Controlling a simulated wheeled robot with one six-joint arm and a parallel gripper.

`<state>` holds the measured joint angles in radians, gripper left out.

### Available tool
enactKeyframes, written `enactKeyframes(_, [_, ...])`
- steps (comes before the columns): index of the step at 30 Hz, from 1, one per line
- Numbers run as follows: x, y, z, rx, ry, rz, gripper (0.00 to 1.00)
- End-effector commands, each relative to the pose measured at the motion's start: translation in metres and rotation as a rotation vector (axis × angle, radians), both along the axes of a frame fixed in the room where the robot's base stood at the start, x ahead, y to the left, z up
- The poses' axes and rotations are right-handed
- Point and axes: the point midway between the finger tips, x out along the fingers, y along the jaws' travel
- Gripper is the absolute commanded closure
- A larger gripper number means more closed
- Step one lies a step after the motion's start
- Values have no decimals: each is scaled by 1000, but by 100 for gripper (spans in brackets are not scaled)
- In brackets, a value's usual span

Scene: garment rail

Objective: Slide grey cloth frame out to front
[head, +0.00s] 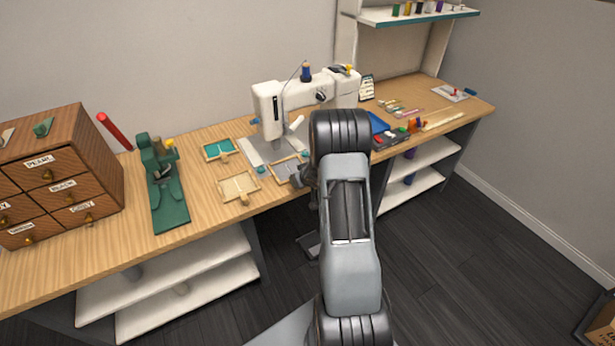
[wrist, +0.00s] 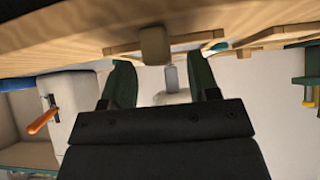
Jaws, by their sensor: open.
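The grey cloth frame (head: 288,171) lies on the table in front of the sewing machine, a light wooden frame around grey cloth. My arm hides its right part in the head view. In the wrist view its wooden front bar and block handle (wrist: 154,45) show near the table edge. My gripper (wrist: 160,70) is open, with its two green fingers spread on either side of the handle's line. The handle appears just past the fingertips, and I see no contact. In the head view the gripper is mostly hidden behind my arm.
A white sewing machine (head: 268,108) stands behind the frame. A cream cloth frame (head: 238,187) and a teal cloth frame (head: 218,150) lie to its left. A green device (head: 168,190) and a wooden drawer cabinet (head: 62,175) are further left. The floor before the table is open.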

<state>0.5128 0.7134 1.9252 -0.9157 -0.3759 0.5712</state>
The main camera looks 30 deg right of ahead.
Motion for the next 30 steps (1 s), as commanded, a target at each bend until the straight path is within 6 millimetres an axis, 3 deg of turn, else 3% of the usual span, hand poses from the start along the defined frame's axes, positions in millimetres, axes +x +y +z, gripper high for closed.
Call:
enactKeyframes(6, [-32, 2, 35, -2, -2, -1, 45])
enactKeyframes(15, [-68, 6, 70, -1, -2, -1, 45])
enactKeyframes(22, [-81, 7, 82, 0, -1, -1, 45])
enactKeyframes(30, [-83, 8, 83, 0, 0, 0, 45])
